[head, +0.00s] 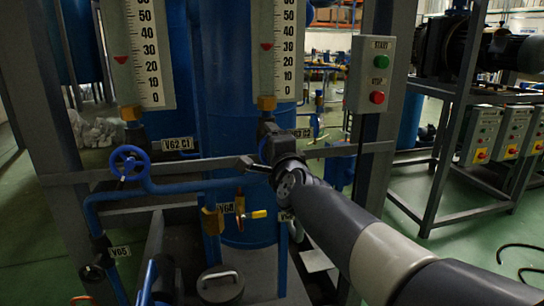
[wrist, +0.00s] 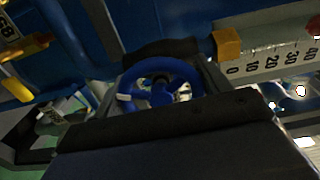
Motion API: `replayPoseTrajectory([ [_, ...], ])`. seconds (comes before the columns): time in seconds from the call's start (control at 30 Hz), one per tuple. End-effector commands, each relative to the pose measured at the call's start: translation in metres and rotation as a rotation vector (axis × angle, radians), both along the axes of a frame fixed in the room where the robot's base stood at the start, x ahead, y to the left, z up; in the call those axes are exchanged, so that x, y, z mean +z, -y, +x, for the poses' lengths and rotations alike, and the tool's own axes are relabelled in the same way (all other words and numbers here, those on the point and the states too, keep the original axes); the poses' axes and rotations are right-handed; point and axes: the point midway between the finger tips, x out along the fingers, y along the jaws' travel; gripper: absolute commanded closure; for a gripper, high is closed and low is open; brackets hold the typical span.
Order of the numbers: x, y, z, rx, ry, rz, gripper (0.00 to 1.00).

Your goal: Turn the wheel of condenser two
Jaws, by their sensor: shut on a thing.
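The blue wheel of condenser two (wrist: 127,101) shows in the wrist view, between the dark fingers of my gripper (wrist: 160,82). My gripper is shut on this wheel, with one finger above it and one below it in the picture. In the head view my gripper (head: 270,146) is at the pipe below the right-hand gauge (head: 278,50). There it hides the wheel. A label ending in C2 (head: 303,133) shows partly behind my gripper.
Another blue wheel (head: 130,163) is on the left, near the label V62 C1 (head: 178,144). A valve with a yellow handle (head: 257,214) sits below my gripper. A button box (head: 371,75) is on the post to the right. Grey frame bars (head: 80,177) run close by.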

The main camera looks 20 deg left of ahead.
Motion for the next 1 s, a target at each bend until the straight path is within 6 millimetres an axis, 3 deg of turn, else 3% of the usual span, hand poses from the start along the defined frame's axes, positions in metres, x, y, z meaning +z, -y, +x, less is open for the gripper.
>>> replayPoseTrajectory([
  [0.6, 0.0013, 0.0008, 0.0004, 0.0, -0.298, 0.485, 0.51],
  [1.0, 0.0027, 0.0014, 0.0008, -0.001, -0.414, 0.676, 0.51],
])
